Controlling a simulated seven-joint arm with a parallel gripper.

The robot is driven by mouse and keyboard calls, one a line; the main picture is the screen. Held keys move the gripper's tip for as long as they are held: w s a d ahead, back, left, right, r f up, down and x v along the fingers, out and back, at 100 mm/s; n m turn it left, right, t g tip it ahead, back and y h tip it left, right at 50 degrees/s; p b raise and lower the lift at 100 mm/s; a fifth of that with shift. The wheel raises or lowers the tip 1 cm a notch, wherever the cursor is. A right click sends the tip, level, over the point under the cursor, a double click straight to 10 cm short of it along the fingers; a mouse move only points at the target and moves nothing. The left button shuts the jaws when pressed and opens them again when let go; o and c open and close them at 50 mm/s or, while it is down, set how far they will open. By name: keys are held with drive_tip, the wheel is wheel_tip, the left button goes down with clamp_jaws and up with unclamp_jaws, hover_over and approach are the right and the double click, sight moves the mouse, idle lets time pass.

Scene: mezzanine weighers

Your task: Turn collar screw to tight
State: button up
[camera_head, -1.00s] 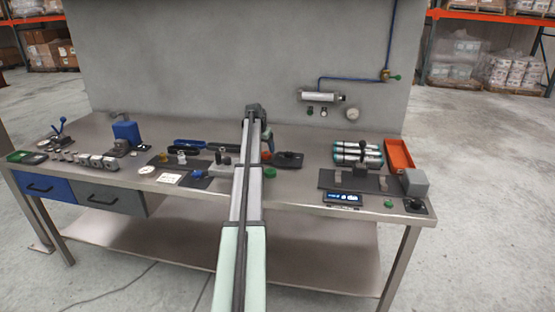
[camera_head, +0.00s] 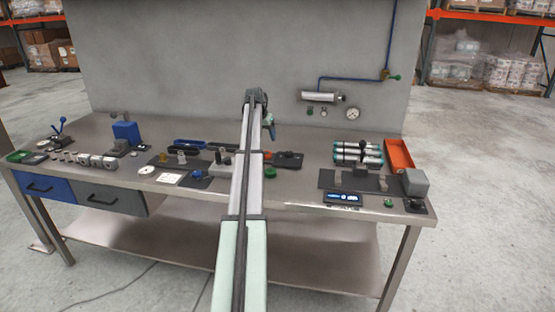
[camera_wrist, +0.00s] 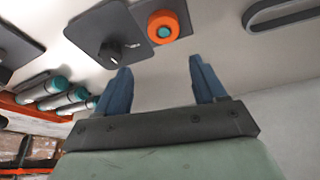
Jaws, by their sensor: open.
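A round black knob (camera_wrist: 110,53) with a white pointer mark sits on a dark plate (camera_wrist: 88,20) in the wrist view. Small white lettering beside it is too blurred to read. I cannot tell for certain that this knob is the collar screw. The dark plate also shows in the head view (camera_head: 290,160), just right of my arm. My gripper (camera_wrist: 160,65) is open and empty, its two blue fingers apart. It hangs above the bench, clear of the knob; the knob lies off to the left-finger side in the wrist view.
An orange ring with a teal centre (camera_wrist: 164,32) sits beside the knob plate. Several teal-capped cylinders (camera_head: 357,153) and an orange tray (camera_head: 399,155) stand to the right. A grey box (camera_head: 416,183) is at the right end.

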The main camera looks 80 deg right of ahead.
drive_tip(key=s+a, duration=0.4)
drive_tip(key=a, duration=0.4)
drive_tip(key=s+a+f, duration=0.1)
drive_tip(key=s+a, duration=0.4)
drive_tip(key=a, duration=0.4)
drive_tip(key=shift+a+f, duration=0.25)
drive_tip(key=shift+s, duration=0.1)
